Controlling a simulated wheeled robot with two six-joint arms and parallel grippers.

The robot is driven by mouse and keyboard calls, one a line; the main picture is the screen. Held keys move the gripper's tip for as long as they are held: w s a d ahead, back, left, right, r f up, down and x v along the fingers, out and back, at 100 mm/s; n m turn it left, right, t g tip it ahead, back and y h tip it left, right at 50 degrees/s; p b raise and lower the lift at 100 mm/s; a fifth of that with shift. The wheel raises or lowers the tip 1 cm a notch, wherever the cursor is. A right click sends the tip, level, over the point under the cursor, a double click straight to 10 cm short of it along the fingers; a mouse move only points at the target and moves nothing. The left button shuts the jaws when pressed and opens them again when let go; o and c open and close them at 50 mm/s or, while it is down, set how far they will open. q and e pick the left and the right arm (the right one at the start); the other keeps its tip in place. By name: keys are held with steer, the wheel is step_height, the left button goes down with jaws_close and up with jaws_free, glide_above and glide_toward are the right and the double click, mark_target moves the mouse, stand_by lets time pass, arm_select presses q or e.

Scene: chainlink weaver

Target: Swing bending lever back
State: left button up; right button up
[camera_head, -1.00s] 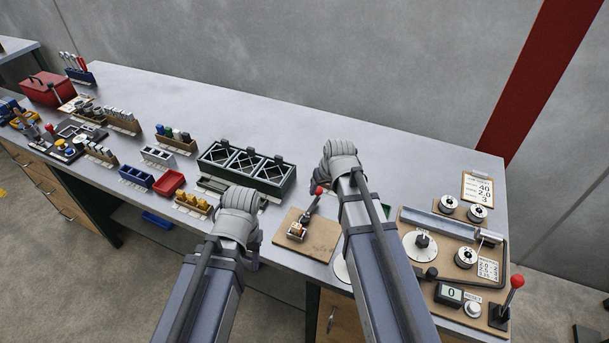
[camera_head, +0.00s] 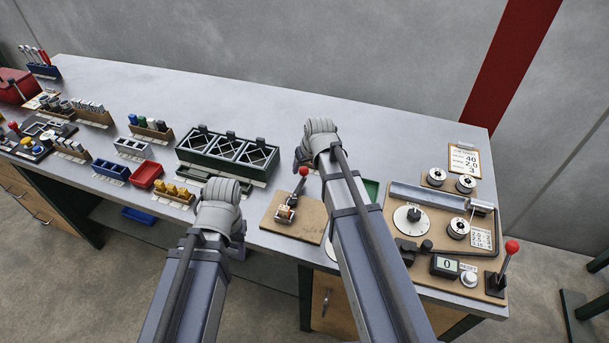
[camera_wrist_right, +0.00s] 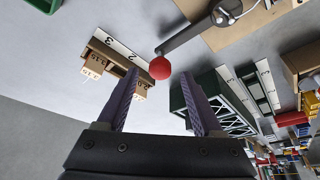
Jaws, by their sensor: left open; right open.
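A lever with a red knob (camera_head: 303,172) and a grey arm stands on a small wooden board (camera_head: 310,226); I take it for the bending lever. My right gripper (camera_wrist_right: 160,84) is open just by it. In the right wrist view the red knob (camera_wrist_right: 160,67) appears between the two fingertips, with the grey lever arm (camera_wrist_right: 188,38) running up to a pivot. I cannot tell whether the fingers touch the knob. My left gripper (camera_head: 236,250) is left of the board at the bench's front edge; its fingers are mostly hidden behind its wrist.
A dark green rack (camera_head: 182,152) stands behind and left of the board. Yellow pieces (camera_head: 178,191) and a red bin (camera_head: 147,175) lie further left. A panel with dials (camera_head: 398,243) and another red-knobbed lever (camera_head: 512,247) are at the right. The bench's back strip is clear.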

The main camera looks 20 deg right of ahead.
steer(key=b+x, duration=0.1)
steer(key=x, duration=0.1)
steer(key=shift+w+f, duration=0.15)
steer(key=shift+f, duration=0.1)
jaws_close()
stand_by(0.4)
stand_by(0.9)
